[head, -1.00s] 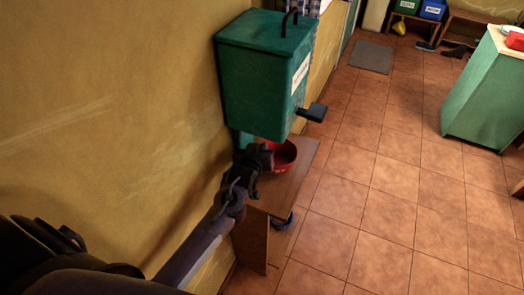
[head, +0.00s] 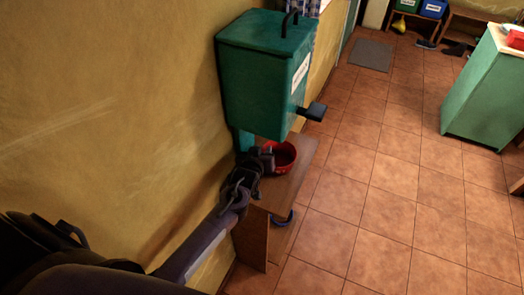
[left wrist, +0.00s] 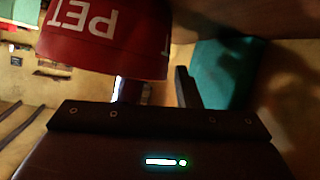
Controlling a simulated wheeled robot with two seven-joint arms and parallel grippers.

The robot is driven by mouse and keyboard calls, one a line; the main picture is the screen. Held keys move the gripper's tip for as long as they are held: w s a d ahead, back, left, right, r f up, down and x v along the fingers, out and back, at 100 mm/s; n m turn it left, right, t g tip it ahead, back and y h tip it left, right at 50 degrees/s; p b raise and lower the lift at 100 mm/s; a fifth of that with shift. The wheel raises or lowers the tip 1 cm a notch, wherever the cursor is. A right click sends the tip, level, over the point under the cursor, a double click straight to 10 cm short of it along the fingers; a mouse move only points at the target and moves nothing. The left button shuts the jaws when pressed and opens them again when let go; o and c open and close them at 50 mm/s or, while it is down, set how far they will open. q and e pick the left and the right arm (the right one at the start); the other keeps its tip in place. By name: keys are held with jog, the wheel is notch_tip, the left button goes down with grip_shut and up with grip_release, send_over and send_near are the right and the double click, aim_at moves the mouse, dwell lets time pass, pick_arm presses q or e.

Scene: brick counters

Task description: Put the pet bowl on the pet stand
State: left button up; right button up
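The red pet bowl (head: 284,155) is under the green dispenser, over the brown wooden stand (head: 287,187); I cannot tell whether it rests on the wood. In the left wrist view the bowl (left wrist: 110,52) shows large white lettering, "PET", at the upper left. My left gripper (head: 267,159) is at the bowl's left side. In the left wrist view, its fingers (left wrist: 158,88) are apart, with a gap between them. The bowl hides part of one finger, and the other is just right of the bowl's edge. Contact is unclear. My right gripper is out of view.
The green dispenser (head: 263,75) hangs close above the stand, with a dark lever sticking out to its right. The yellow wall (head: 110,110) is close on the left. A green counter (head: 485,95) stands at the right. The tiled floor (head: 375,200) between is clear.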

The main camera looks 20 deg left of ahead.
pick_arm(q)
jog(key=v, duration=1.2)
jog(key=shift+b, duration=0.3)
